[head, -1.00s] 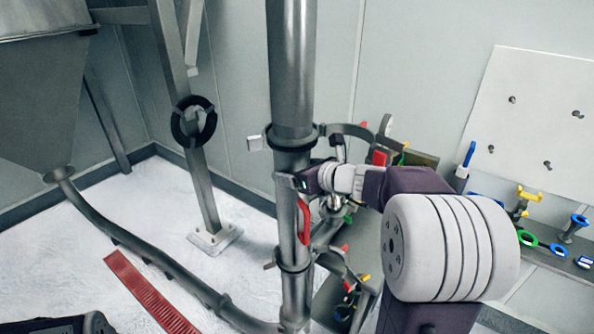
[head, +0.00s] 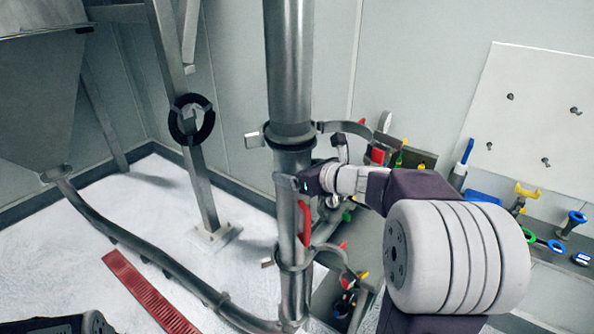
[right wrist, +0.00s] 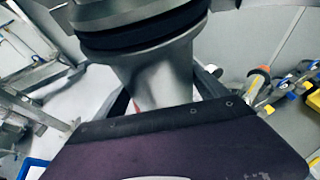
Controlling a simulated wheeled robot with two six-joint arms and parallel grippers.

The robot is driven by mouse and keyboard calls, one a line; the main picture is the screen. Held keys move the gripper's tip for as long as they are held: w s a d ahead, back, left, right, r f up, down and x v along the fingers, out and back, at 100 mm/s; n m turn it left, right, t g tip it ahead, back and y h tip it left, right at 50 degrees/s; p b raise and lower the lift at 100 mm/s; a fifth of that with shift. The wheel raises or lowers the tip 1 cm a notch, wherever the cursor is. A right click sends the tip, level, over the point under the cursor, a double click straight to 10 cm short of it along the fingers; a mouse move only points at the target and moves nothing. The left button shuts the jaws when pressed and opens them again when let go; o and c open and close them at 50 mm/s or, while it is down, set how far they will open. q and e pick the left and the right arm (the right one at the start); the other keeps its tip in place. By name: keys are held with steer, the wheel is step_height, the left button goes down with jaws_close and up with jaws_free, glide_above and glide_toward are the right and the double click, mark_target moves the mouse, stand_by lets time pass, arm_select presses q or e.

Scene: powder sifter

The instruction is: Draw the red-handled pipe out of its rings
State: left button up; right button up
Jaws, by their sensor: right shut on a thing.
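The steel pipe (head: 287,235) stands upright, with its red handle (head: 304,222) on its right side. An upper ring (head: 268,137) and a lower ring (head: 286,266) are around it, each with a tab sticking out to the left. My right gripper (head: 298,183) is shut on the pipe between the rings, just above the red handle. In the right wrist view the pipe (right wrist: 155,85) passes between my fingers below a dark band, with only a trace of red showing. My left gripper is not in view.
A hopper (head: 40,110) with a curved pipe (head: 130,242) stands at left. A black ring (head: 191,120) hangs on a steel post. A red grating (head: 145,290) lies on the white floor. Coloured tools line the shelf (head: 548,225) at right, under a white pegboard (head: 535,115).

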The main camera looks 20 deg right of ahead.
mark_target(304, 202)
steer(key=shift+s+r, duration=0.15)
steer(key=shift+s, duration=0.5)
steer(key=shift+s, duration=0.75)
stand_by(0.5)
steer(key=shift+s, duration=0.35)
steer(key=shift+s+d, duration=0.15)
steer(key=shift+s, duration=0.15)
